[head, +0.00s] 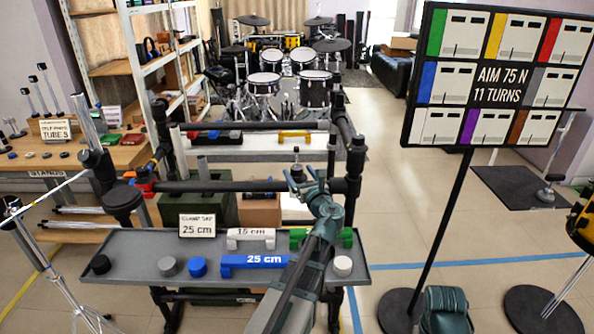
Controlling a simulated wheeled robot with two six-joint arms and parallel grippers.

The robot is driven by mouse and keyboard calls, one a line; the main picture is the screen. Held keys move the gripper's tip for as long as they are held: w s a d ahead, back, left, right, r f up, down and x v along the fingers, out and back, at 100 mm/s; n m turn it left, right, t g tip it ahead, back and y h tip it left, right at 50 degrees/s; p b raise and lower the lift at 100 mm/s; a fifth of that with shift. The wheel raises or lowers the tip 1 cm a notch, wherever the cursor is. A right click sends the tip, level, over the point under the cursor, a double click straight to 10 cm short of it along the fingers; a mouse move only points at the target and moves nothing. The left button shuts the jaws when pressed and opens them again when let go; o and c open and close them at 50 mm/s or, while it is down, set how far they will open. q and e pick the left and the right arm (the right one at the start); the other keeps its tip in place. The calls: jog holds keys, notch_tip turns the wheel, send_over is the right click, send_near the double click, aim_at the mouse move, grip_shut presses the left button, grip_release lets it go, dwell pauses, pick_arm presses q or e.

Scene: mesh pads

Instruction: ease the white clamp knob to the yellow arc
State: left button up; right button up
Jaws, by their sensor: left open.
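A small white knob (342,265) sits at the right end of the grey tray (135,243); I cannot tell whether it is the clamp knob. I cannot make out a yellow arc. My left gripper (298,176) is open at the end of the teal-grey arm, in front of the black rack bar (225,186). It is beyond the tray, up and left of the white knob. Its fingers are small here, and I cannot tell whether they touch anything. My arm hides part of the tray.
The tray also holds black (101,264), grey (167,266) and blue (198,267) knobs, a blue 25 cm bar (240,263) and a white 15 cm bar (250,237). A sign (500,85) reads "AIM 75 N 11 TURNS". Drums stand behind.

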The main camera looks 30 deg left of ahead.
pick_arm(q)
jog(key=shift+x, duration=1.15)
jog(key=shift+c, duration=0.2)
grip_shut()
jog(key=shift+w+n+g+y, duration=0.15)
jog(key=shift+n+g+y, duration=0.15)
jog(key=shift+g, duration=0.1)
jog(key=shift+n+g+y, duration=0.3)
jog(key=shift+n+g, duration=0.1)
jog(key=shift+g, duration=0.1)
jog(key=shift+o, duration=0.2)
grip_release()
